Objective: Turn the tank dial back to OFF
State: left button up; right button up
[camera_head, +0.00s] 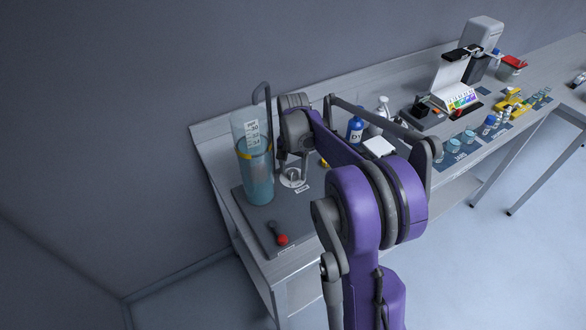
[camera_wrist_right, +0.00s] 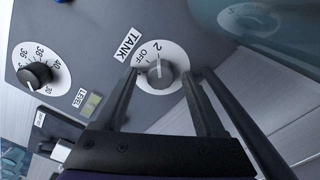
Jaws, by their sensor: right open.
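The tank dial is a grey knob (camera_wrist_right: 158,75) on a white round plate with OFF and 2 marked on it, beside a TANK label (camera_wrist_right: 129,44). I cannot tell for sure which mark the knob points to. The dial plate also shows in the head view (camera_head: 293,179), partly hidden by my arm. My right gripper (camera_wrist_right: 161,77) is open, with a finger on each side of the knob in the wrist view. Contact with the knob is not clear. My left gripper is not in view.
A clear water cylinder (camera_head: 258,178) with a yellow band stands left of the dial. A red-tipped lever (camera_head: 282,239) lies in front. Bottles and dishes fill the bench farther right.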

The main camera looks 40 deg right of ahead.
jog(key=shift+c, duration=0.2)
grip_shut()
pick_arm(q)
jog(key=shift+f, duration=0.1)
pick_arm(e)
jog(key=n+b, duration=0.1)
jog(key=n, duration=0.2)
jog(key=shift+n, duration=0.4)
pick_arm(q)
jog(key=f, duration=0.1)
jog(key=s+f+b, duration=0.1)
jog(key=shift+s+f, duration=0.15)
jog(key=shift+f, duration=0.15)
pick_arm(e)
jog(key=n, duration=0.4)
jog(key=shift+n, duration=0.7)
jog(key=shift+o, duration=0.2)
grip_release()
